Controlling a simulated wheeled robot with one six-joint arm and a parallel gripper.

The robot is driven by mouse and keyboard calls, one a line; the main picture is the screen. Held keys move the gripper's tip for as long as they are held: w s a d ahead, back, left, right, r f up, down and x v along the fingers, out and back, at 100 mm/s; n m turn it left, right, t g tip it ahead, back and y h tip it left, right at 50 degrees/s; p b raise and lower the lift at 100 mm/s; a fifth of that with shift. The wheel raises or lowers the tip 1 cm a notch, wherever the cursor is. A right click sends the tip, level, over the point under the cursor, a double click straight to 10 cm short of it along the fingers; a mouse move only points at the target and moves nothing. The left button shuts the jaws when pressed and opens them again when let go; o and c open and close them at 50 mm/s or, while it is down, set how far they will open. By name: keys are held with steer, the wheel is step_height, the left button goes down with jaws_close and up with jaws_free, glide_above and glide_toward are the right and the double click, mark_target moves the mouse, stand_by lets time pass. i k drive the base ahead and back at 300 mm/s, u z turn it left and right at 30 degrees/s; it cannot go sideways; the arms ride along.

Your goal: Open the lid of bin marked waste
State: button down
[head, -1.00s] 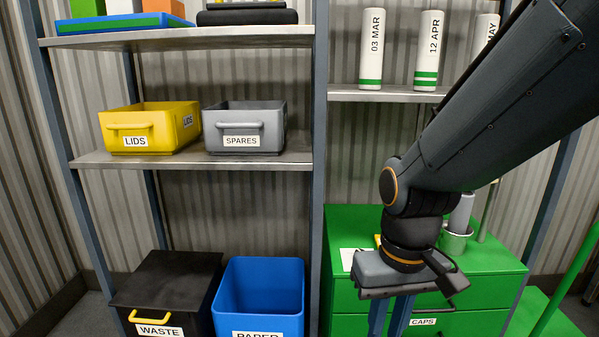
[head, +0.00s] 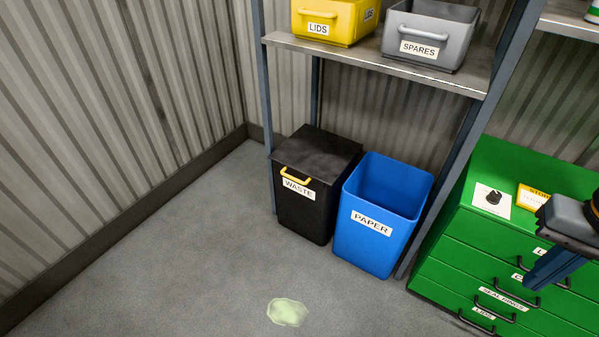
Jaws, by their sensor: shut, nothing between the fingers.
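The black waste bin (head: 305,210) stands on the floor in the head view, under the shelf, with a white WASTE label on its front. Its flat black lid (head: 318,152) is closed. A yellow handle (head: 296,176) sits at the lid's front edge, above the label. My gripper (head: 535,280) is at the right edge of the view, partly cut off, in front of the green drawer cabinet. It is shut and empty, well to the right of the bin and apart from it.
An open blue PAPER bin (head: 362,240) stands close on the right of the waste bin. A shelf post (head: 455,165) and the green cabinet (head: 480,235) are further right. Grey floor (head: 190,260) is free in front, with a pale green puddle (head: 287,312).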

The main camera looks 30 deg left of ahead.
mark_target(318, 156)
steer(key=k, duration=1.15)
steer(key=u, duration=1.1)
steer(key=i, duration=1.2)
steer(key=u, duration=0.05)
